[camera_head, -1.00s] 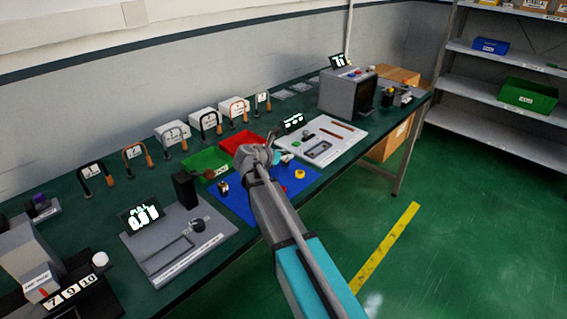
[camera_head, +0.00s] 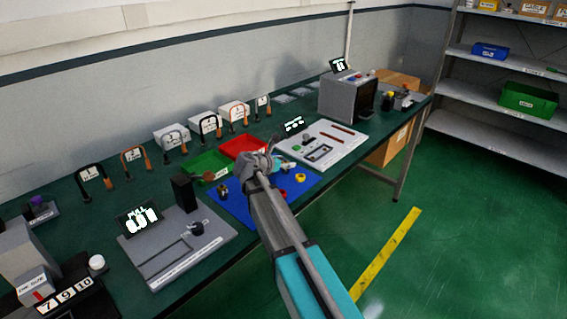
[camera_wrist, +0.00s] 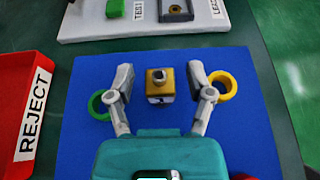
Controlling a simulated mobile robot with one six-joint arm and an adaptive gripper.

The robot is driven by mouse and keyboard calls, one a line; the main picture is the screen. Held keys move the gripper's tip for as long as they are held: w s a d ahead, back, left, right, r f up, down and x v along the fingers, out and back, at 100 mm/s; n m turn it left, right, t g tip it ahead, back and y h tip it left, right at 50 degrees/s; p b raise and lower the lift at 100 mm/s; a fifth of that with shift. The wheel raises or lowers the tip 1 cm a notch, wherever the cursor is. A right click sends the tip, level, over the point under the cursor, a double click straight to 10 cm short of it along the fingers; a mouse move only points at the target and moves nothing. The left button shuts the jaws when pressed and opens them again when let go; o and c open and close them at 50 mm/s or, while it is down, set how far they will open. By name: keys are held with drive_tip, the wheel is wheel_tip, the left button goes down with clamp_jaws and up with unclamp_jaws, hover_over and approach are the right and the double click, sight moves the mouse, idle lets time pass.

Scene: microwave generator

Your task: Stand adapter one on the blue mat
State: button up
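The blue mat (camera_wrist: 85,145) lies flat on the bench; it also shows in the head view (camera_head: 238,203), partly behind my arm. A small brass-coloured adapter (camera_wrist: 160,78) with a dark top opening and a white label stands on the mat in the wrist view. Its label mark is too small to read surely. My gripper (camera_wrist: 160,82) is open, one finger on each side of this adapter, with blue gaps between. In the head view my gripper (camera_head: 262,165) is over the mat and hides the adapter. Another small dark adapter-like piece (camera_head: 222,190) is at the mat's left side.
A green ring (camera_wrist: 100,106) and a yellow ring (camera_wrist: 222,86) lie just outside my fingers. A red ring (camera_head: 283,193) is nearer the front edge. The red REJECT tray (camera_wrist: 22,110) is left of the mat, a grey fixture board (camera_wrist: 100,28) beyond it.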

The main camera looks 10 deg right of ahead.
drive_tip(key=shift+r, duration=0.1)
idle(0.3)
drive_tip(key=shift+s+a+r+p, duration=0.35)
drive_tip(key=shift+a+p, duration=0.1)
drive_tip(key=shift+p+v, duration=1.1)
drive_tip(key=shift+v, duration=2)
